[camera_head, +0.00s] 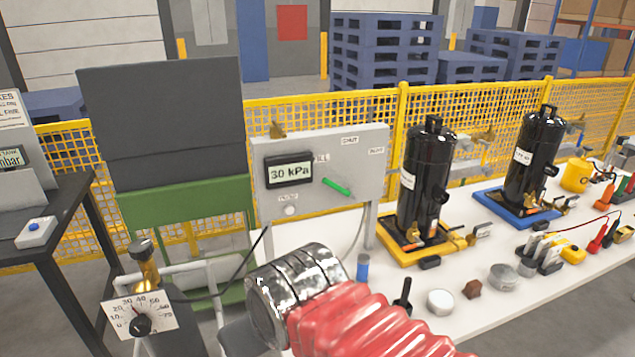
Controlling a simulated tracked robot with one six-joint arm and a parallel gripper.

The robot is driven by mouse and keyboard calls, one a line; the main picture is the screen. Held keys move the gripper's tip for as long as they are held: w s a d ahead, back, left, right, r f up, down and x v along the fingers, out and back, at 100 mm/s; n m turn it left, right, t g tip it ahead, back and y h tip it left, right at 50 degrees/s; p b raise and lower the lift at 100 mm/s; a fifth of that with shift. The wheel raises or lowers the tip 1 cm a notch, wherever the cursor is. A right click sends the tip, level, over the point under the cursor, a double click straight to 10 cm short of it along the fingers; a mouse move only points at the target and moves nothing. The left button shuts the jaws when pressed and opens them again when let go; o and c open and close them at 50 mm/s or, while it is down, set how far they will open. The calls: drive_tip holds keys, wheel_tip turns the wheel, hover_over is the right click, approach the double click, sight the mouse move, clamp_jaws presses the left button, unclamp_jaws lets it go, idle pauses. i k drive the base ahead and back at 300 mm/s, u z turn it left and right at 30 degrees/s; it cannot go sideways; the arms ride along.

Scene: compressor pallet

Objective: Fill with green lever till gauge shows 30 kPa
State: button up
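The grey panel (262,195) stands behind the white bench and carries the gauge and the lever. The gauge display (290,171) reads 30 kPa. The green lever (337,187) is right of the gauge and slants down to the right. Small labels sit above it; one seems to read SHUT, and the others are partly hidden or too small to read surely. My arm, with a shiny metal section and a red ribbed sleeve, reaches in from the bottom, below and apart from the lever. A dark grey part (250,338) at its end may be my gripper; its fingers are hidden.
Two black compressors stand on the bench, one in a yellow tray (388,253), one in a blue tray (486,203). Small items lie along the bench's front, including a white round cap (440,302). A cylinder with a dial card (138,315) stands at lower left.

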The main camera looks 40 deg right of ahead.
sight(347, 192)
drive_tip(key=z, duration=1.15)
